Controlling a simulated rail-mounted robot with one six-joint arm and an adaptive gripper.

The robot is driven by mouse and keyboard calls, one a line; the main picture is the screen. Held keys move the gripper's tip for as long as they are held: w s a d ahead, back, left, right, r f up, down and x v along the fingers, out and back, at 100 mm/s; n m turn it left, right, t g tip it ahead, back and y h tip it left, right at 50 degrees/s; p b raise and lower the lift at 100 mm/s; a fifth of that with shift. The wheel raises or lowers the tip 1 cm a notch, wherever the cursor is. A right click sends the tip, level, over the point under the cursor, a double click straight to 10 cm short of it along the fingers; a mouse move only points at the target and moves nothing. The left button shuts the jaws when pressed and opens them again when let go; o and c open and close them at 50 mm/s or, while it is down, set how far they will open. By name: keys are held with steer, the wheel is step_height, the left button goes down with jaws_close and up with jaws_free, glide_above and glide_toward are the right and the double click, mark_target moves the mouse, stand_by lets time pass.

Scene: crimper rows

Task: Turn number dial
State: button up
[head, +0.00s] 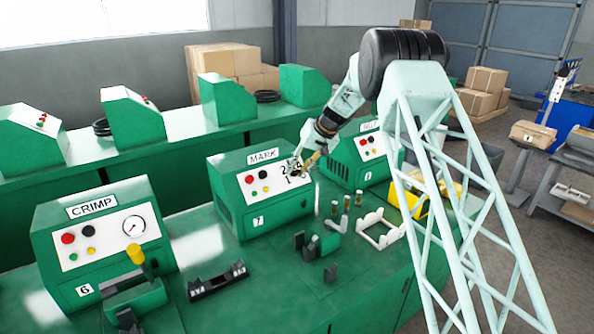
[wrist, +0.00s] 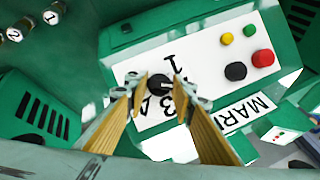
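The green MARK machine (head: 262,190) stands on the green bench with a white front panel. Its number dial is a small black knob (wrist: 158,84) with printed numbers around it; a 1 is clear in the wrist view, other marks are partly hidden by a finger. My gripper (head: 303,168) is at the right part of this panel in the head view and covers much of the dial. In the wrist view my gripper (wrist: 162,88) is open, with one fingertip on each side of the knob. I cannot tell whether the fingertips touch it.
The green CRIMP machine (head: 100,245) with a gauge and yellow-topped lever stands at left. Another green machine (head: 366,160) stands right of MARK.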

steer(key=o, duration=0.4)
steer(key=shift+d+r, duration=0.1)
steer(key=shift+r, duration=0.05)
steer(key=shift+v, duration=5.85)
